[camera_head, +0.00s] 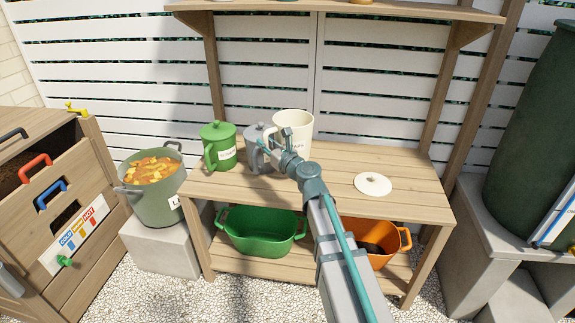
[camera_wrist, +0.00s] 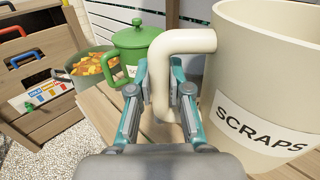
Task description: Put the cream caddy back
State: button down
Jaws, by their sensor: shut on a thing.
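The cream caddy (camera_head: 304,127), an open-topped pot with a side handle, is upright over the back middle of the wooden bench. In the wrist view it fills the right side and its label reads SCRAPS (camera_wrist: 262,85). My gripper (camera_head: 291,158) is shut on the caddy's handle, with one finger on each side of it in the wrist view (camera_wrist: 161,88). My gripper hides the caddy's lower part in the head view, so I cannot tell whether it touches the bench. A round cream lid (camera_head: 373,185) lies on the bench to the right.
A green lidded caddy (camera_head: 224,150) and a grey caddy (camera_head: 254,150) stand left of the cream one. A pot of scraps (camera_head: 155,200) stands left of the bench (camera_head: 230,190). Green (camera_head: 262,238) and orange (camera_head: 385,258) tubs sit on the lower shelf. An upper shelf (camera_head: 350,9) overhangs.

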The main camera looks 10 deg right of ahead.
jog(key=w+d+f+b, duration=0.1)
jog(key=w+d+f, duration=0.1)
jog(key=w+d+f+b, duration=0.1)
jog(key=w+d+f, duration=0.1)
jog(key=w+f, duration=0.1)
jog(key=shift+w+d+f, duration=0.25)
jog(key=shift+d, duration=0.1)
jog(key=shift+w+d+f+b, duration=0.25)
jog(key=shift+w+f+b, duration=0.05)
jog(key=shift+f+b, duration=0.15)
jog(key=shift+w+d+f+b, duration=0.2)
jog(key=shift+w+d+f, duration=0.1)
jog(key=shift+f, duration=0.2)
jog(key=shift+w+d+f+b, duration=0.2)
jog(key=shift+w+f, duration=0.1)
jog(key=shift+f, duration=0.15)
jog(key=shift+s+f+b, duration=0.15)
jog(key=shift+f+b, duration=0.2)
jog(key=shift+f, duration=1.1)
jog(key=c, duration=1.1)
grip_release()
